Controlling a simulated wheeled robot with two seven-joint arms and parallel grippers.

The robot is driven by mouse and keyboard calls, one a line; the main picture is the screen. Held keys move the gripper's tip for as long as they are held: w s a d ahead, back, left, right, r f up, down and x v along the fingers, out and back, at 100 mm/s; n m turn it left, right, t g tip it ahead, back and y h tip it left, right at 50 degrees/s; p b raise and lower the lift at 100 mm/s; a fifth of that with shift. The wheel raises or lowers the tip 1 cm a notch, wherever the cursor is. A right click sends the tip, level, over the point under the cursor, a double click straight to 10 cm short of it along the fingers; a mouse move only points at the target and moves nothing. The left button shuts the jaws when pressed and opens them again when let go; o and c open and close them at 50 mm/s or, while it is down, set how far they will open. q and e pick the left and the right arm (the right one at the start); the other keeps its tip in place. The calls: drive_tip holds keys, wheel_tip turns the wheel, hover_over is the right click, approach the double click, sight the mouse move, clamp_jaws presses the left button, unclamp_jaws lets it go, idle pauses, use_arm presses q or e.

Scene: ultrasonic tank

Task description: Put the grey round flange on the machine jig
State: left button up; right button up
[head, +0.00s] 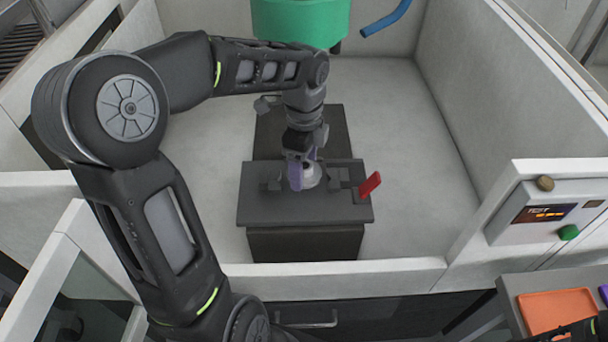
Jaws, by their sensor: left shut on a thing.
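The machine jig (255,208) is a dark grey plate on a dark block inside a white-walled tank, with a red lever (370,185) at its right. My left gripper (302,178) points down over the middle of the jig. It is shut on the grey round flange (312,177), which shows as a light grey rounded piece between the purplish fingers. The flange is at or just above the jig's top; I cannot tell whether it touches. The gripper and arm hide part of it. My right gripper is not in view; only a dark bit of arm shows at the bottom right corner.
White tank walls (483,90) surround the jig. A green round body (300,22) and a blue pipe (386,18) are at the back. A control panel (540,212) with a green button is at the right. An orange tray (556,309) lies at the lower right.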

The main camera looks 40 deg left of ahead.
sight(304, 177)
use_arm(q)
drive_tip(key=shift+f, duration=1.8)
drive_tip(key=shift+f, duration=0.2)
drive_tip(key=o, duration=1.6)
drive_tip(key=shift+c, duration=0.2)
drive_tip(key=shift+r, duration=0.1)
wheel_tip(304, 177, up, 12)
drive_tip(key=shift+r, duration=0.1)
